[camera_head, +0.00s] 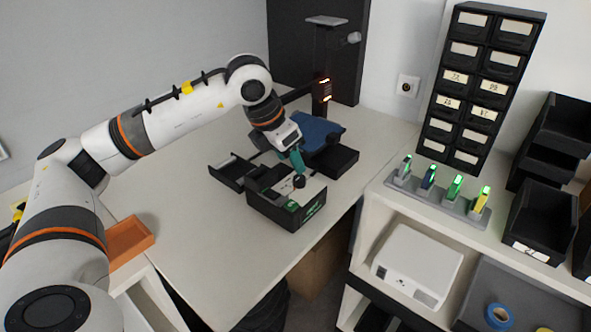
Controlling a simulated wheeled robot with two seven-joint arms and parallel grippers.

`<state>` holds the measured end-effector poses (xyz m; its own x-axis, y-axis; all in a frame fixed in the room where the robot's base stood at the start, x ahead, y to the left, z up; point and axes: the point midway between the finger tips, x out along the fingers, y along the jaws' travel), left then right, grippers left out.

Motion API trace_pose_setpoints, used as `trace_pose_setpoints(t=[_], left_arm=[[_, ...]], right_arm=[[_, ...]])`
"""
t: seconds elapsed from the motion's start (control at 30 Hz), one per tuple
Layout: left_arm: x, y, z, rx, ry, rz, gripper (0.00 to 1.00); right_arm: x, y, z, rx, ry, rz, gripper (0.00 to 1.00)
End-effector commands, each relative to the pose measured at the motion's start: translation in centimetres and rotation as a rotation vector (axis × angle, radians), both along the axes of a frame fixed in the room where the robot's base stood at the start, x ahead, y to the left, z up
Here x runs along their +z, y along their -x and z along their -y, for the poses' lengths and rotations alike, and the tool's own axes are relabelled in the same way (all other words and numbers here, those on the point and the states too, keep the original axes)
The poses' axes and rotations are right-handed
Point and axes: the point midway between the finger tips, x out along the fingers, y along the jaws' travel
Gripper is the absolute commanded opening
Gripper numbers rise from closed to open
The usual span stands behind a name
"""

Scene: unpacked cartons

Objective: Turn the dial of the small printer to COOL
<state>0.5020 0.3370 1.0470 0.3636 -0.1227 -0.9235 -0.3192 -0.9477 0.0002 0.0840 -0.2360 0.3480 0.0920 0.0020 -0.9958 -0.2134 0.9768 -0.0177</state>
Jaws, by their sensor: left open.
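A small black box-shaped device (284,212) stands on the white table; I take it for the small printer. Its top has a pale panel with a black round dial (299,181), and green markings show on its front. The dial's setting and any COOL label are too small to read. My left gripper (298,167) reaches down from the upper left, with teal fingers just above and beside the dial. It is open; whether a finger touches the dial cannot be told. My right gripper is out of view.
Black open trays (233,171) stand close behind the device, by a blue-topped item (317,131) and a dark post (321,70). An orange tray (128,240) lies at left. A shelf at right holds drawers (466,87) and a charger row (439,200). The front table is clear.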

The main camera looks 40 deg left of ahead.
Motion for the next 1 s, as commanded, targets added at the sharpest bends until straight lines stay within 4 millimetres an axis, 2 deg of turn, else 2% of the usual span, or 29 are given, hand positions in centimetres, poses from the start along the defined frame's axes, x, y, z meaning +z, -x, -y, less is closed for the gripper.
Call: trace_pose_setpoints(t=[0.1,0.33,1.0], left_arm=[[2.4,0.9,-0.4,0.002,0.000,0.003,0.48],[5.2,2.0,-0.7,0.001,0.000,0.001,0.48],[5.6,2.2,-0.8,0.001,0.000,-0.001,0.48]], right_arm=[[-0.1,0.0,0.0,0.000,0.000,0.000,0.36],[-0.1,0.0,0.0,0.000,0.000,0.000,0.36],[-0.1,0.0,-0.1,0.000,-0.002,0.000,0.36]])
